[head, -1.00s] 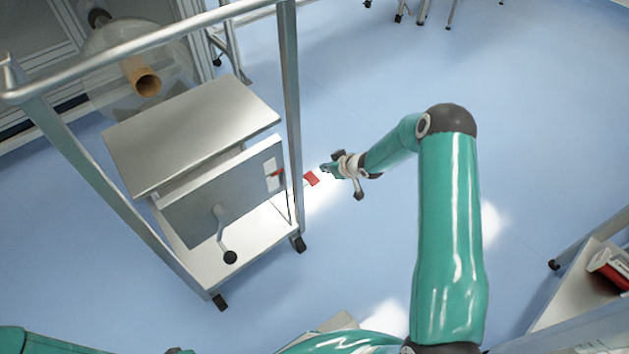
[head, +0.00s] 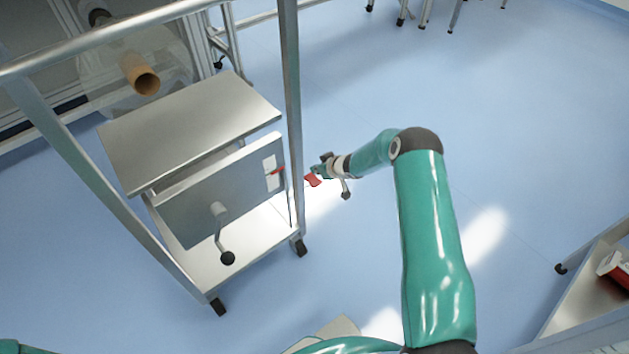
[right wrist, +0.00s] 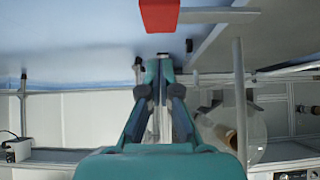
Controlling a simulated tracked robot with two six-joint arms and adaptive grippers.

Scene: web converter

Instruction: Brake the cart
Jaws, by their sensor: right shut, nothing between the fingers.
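The cart (head: 292,95) is a tall metal frame on black castors at the left of the head view. A red tab (head: 313,181) shows just right of its right upright. It is also large at the top edge of the right wrist view (right wrist: 160,14). My right gripper (head: 321,167) is right beside this tab; I cannot tell whether they touch. In the right wrist view its fingers (right wrist: 159,66) are together and empty, with the red tab beyond their tips. My left gripper is not in view.
The cart carries a metal top plate (head: 190,125), a panel with a black-knobbed crank (head: 227,257) and a small red lever (head: 278,171). A brown-cored roll (head: 141,78) stands behind. A shelf (head: 590,290) stands at lower right. Blue floor between is clear.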

